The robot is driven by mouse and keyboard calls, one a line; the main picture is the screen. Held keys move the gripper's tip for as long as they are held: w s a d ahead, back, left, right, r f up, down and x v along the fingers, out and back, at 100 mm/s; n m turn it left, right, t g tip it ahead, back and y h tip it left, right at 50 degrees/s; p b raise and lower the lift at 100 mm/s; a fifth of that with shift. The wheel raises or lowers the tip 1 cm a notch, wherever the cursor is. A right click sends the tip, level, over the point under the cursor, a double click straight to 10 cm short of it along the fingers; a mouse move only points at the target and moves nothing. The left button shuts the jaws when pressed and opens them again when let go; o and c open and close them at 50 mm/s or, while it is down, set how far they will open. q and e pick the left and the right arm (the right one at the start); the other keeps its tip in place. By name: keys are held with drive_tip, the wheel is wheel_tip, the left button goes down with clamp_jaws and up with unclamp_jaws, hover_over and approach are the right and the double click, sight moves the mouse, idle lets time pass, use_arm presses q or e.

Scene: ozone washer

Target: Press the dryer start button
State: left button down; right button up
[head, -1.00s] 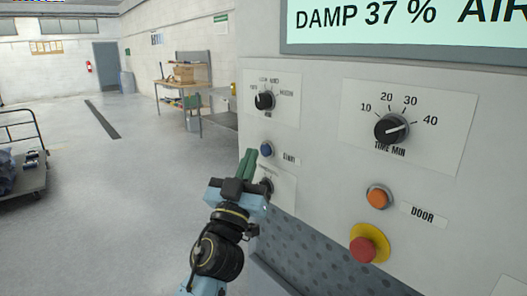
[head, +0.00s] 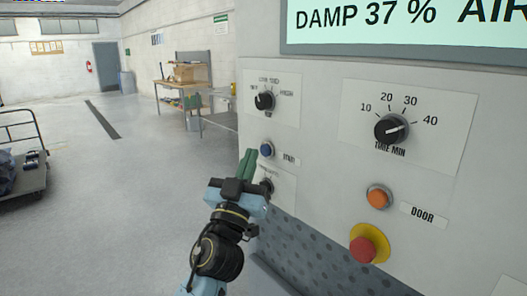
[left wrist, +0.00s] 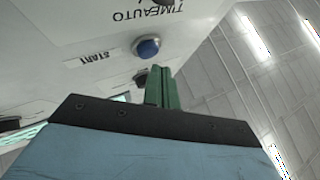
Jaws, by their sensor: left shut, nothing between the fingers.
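The blue start button (head: 266,149) sits on the dryer's pale front panel (head: 330,175), with a START label (head: 290,160) beside it. In the left wrist view the blue button (left wrist: 147,47) shows close by, just up and left of the green fingertips. My left gripper (head: 248,158) has its green fingers shut with nothing between them. Its tips are at the left of the button, very near it; I cannot tell whether they touch. The fingers also show in the left wrist view (left wrist: 162,75). My right gripper is not in view.
An orange door button (head: 378,196) and a red stop button on yellow (head: 364,246) are to the right. A timer knob (head: 392,128), an upper knob (head: 264,101) and a lower knob (head: 267,186) stick out of the panel. Open floor (head: 120,190) lies left.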

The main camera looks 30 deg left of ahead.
use_arm(q)
drive_tip(key=shift+w, duration=0.15)
idle(0.4)
drive_tip(key=shift+w+d, duration=0.15)
drive_tip(key=shift+w, duration=0.1)
drive_tip(key=shift+w+d+b, duration=0.2)
drive_tip(key=shift+w+b, duration=0.2)
drive_tip(key=shift+w, duration=0.05)
idle(0.8)
drive_tip(key=shift+s, duration=0.1)
drive_tip(key=shift+s+a, duration=0.35)
drive_tip(key=shift+s, duration=0.4)
drive_tip(key=s, duration=0.1)
drive_tip(key=s+a+p, duration=0.1)
drive_tip(key=s, duration=0.1)
drive_tip(key=s+a, duration=0.1)
drive_tip(key=shift+s, duration=0.35)
drive_tip(key=shift+f, duration=0.1)
idle(0.7)
